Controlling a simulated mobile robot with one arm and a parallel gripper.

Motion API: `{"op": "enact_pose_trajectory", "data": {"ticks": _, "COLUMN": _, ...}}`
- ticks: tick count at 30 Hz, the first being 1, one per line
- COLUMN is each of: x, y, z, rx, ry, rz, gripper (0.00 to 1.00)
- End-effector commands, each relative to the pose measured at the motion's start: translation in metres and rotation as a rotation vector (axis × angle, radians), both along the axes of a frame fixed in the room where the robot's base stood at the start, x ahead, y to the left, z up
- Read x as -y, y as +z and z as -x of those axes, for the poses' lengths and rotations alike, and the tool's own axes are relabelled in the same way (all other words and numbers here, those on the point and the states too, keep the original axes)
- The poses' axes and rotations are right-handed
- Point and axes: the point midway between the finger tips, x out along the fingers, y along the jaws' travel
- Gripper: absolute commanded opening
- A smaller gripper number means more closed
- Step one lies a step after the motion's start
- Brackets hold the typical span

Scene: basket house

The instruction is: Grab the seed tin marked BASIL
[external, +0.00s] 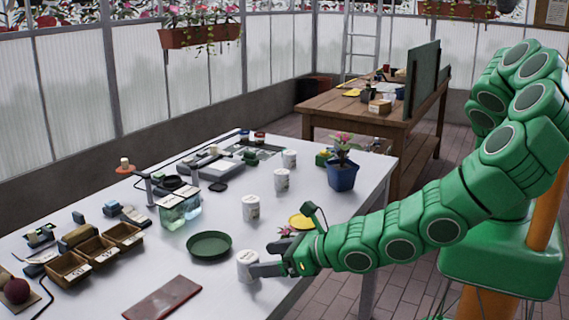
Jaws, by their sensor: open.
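Several white seed tins stand upright in a row on the white table (335,240). Farther back are a second tin (251,208), a third tin (282,181) and a fourth tin (289,158). Their markings are too small to read, so I cannot tell which is BASIL. My gripper (261,259) is open and low at the right of the nearest tin, its fingers pointing left. The fingertips are close to that tin; I cannot tell whether they touch it.
A green dish (209,245) lies just left and behind the nearest tin. A brown-red slab (162,298) lies at the front. Wooden boxes (67,269) stand at the left.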

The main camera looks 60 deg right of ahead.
Motion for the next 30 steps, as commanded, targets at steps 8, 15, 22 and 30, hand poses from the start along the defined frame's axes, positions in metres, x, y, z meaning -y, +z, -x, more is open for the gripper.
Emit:
{"op": "enact_pose_trajectory", "data": {"ticks": 8, "x": -0.002, "y": -0.006, "z": -0.015, "rx": 0.001, "ry": -0.002, "rz": 0.001, "gripper": 0.81}}
{"op": "enact_pose_trajectory", "data": {"ticks": 15, "x": -0.004, "y": -0.01, "z": -0.026, "rx": 0.001, "ry": -0.003, "rz": -0.001, "gripper": 0.81}}
{"op": "enact_pose_trajectory", "data": {"ticks": 22, "x": -0.01, "y": -0.019, "z": -0.044, "rx": -0.002, "ry": -0.004, "rz": -0.005, "gripper": 0.81}}
{"op": "enact_pose_trajectory", "data": {"ticks": 30, "x": -0.013, "y": -0.029, "z": -0.067, "rx": -0.002, "ry": -0.004, "rz": 0.0, "gripper": 0.81}}
